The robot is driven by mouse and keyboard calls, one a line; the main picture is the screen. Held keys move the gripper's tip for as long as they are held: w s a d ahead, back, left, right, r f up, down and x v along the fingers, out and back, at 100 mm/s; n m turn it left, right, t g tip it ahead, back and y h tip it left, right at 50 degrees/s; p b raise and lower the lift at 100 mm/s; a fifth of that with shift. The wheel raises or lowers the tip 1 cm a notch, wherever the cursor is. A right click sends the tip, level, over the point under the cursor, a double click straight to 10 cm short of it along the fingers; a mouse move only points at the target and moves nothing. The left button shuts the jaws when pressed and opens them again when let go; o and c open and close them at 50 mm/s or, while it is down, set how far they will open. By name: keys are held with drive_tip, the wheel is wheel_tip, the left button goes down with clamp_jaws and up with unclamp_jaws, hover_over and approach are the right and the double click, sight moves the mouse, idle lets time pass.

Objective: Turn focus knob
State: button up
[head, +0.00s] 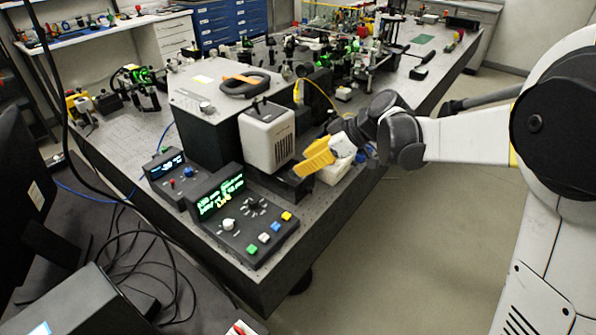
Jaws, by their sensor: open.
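My gripper (304,168) has yellow fingers and reaches in from the right. It is open, with its tips beside the lower right side of the white box instrument (266,140); whether they touch it I cannot tell. Part of the area around the tips is hidden by the gripper. I cannot tell which knob is the focus knob. A front control box (241,226) carries a white knob (228,224), a black dial (252,206) and several coloured buttons. A smaller box (168,170) has a blue knob (188,172).
These things stand on a dark bench (150,137). A large grey box (190,92) with a black-and-orange ring on top stands behind the white instrument. Optics crowd the far bench. Cables hang at left, and open floor (400,240) lies at right.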

drive_tip(key=shift+b+x, duration=0.45)
drive_tip(key=shift+x, duration=1.3)
drive_tip(key=shift+c, duration=0.2)
clamp_jaws()
